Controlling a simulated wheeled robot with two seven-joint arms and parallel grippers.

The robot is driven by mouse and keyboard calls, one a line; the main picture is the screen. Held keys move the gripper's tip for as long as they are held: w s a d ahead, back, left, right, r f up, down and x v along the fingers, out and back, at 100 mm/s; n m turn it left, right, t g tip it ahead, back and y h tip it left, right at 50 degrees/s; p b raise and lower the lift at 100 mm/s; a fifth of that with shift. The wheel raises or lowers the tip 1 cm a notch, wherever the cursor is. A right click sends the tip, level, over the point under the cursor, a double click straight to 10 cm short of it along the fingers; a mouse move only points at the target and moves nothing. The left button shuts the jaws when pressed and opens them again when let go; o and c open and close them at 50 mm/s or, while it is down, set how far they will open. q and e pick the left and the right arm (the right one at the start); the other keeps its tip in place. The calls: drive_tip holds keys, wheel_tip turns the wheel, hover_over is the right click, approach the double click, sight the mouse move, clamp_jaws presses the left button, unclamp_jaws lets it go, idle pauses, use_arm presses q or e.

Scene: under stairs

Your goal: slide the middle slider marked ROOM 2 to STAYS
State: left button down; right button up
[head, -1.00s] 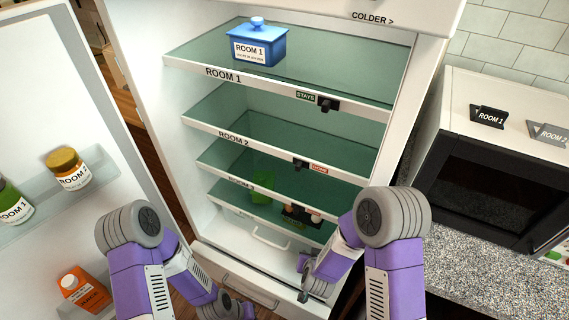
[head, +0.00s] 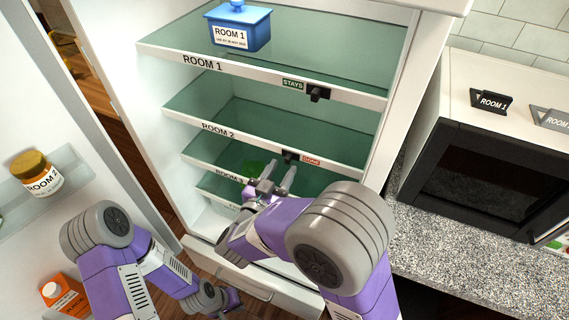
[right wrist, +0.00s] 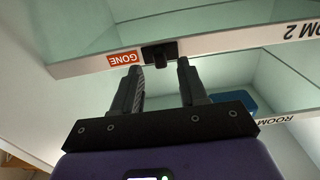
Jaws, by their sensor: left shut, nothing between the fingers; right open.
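The middle shelf, ROOM 2 (head: 225,137), has a black slider (head: 290,156) on its front edge. A red GONE label (head: 311,160) shows just right of the slider; no STAYS label shows on this shelf. My right gripper (head: 278,176) is open just in front of and below this slider. In the right wrist view, upside down, the slider's black knob (right wrist: 161,51) lies between the lines of the two fingers, around their tips; contact cannot be told. My left gripper (head: 231,302) is low at the bottom, shut and empty, its fingers hardly visible.
The top shelf, ROOM 1 (head: 203,63), has its own slider (head: 318,93) with a green STAYS label and carries a blue lidded box (head: 238,28). A lower shelf, ROOM 3, is partly hidden by my right arm. The open fridge door stands left, a microwave (head: 480,160) right.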

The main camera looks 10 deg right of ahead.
sight(287, 161)
drive_tip(key=shift+x, duration=1.6)
drive_tip(key=shift+c, duration=0.4)
clamp_jaws()
